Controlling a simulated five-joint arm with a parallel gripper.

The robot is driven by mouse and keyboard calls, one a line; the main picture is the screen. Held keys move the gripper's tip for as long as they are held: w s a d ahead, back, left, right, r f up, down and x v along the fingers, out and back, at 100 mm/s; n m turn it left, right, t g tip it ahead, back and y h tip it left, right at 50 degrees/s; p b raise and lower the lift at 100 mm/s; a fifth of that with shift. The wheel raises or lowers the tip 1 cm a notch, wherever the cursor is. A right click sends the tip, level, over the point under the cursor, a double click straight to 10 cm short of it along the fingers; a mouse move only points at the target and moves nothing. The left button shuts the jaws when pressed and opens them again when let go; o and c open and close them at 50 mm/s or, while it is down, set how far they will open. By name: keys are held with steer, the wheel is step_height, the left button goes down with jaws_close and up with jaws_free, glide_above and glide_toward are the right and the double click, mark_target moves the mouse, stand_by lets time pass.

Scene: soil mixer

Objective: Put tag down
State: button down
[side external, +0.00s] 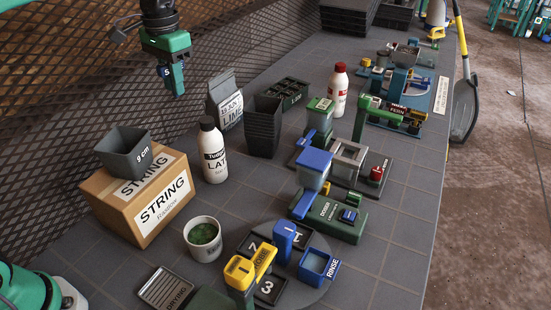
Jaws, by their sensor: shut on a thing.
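My gripper (174,82) hangs in the air at the upper left, in front of the mesh wall and well above the bench. It points down and is shut on a small blue piece (166,71) with a pale mark like an S, apparently the tag. The fingers hide part of it, and its full shape is too small to make out. It touches nothing else that I can see.
Below stand a STRING box (163,207) with a grey pot (125,152) on it, a white bottle (213,155), a LIME bag (226,101) and stacked black pots (264,127). A numbered turntable (319,292) is at the front. Bare bench shows between them.

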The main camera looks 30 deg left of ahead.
steer(key=s+d+f+n, duration=0.2)
steer(key=s+d+f, duration=0.2)
steer(key=f, duration=0.5)
steer(key=shift+s+d+f, duration=0.15)
steer(key=shift+s+d, duration=0.1)
steer(key=shift+s, duration=0.35)
steer(key=s+d+f, duration=0.3)
steer(key=s+d, duration=0.1)
steer(key=d, duration=0.4)
steer(key=s+d+f, duration=0.4)
steer(key=d, duration=0.5)
steer(key=shift+s, duration=0.4)
steer(key=shift+a, duration=0.1)
steer(key=w+a+f, duration=0.2)
steer(key=w, duration=0.1)
steer(key=w+a+f, duration=0.2)
steer(key=w, duration=0.1)
steer(key=w+a+f, duration=0.2)
steer(key=w+f, duration=0.1)
steer(key=shift+w+a, duration=0.2)
steer(key=shift+a, duration=0.2)
steer(key=shift+f, duration=1.95)
